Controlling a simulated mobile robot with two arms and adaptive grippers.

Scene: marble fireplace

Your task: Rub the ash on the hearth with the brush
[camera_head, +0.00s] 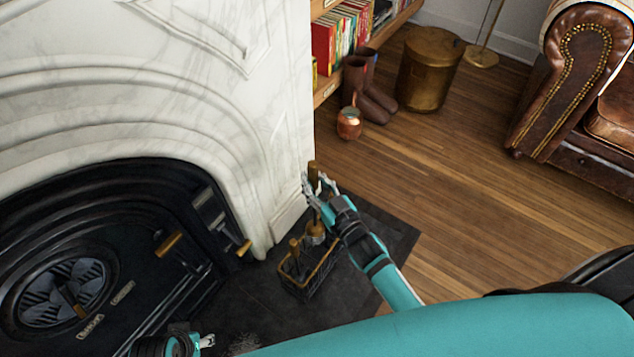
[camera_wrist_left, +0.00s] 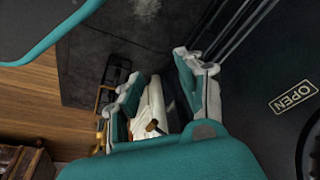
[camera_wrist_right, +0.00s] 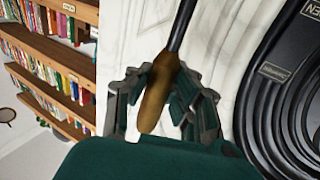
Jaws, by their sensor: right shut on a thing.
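The brush's wooden handle (camera_head: 313,172) stands roughly upright above the tool caddy (camera_head: 310,282) at the hearth's edge. My right gripper (camera_head: 319,190) is shut on the brush; in the right wrist view the wooden grip (camera_wrist_right: 157,95) and dark shaft pass between its fingers. I cannot tell whether the brush's lower end is inside the caddy. The dark hearth (camera_head: 370,225) lies below. A grey speckled patch of ash (camera_head: 241,343) is at the bottom of the head view. My left gripper (camera_head: 205,342) is beside it, partly cut off; the left wrist view shows its fingers (camera_wrist_left: 158,90) apart and empty.
The marble surround (camera_head: 283,130) and black firebox (camera_head: 150,225) stand close on the left. A copper pot (camera_head: 349,123), boots (camera_head: 372,98) and brass bin (camera_head: 430,68) stand behind. Wooden floor to the right is clear.

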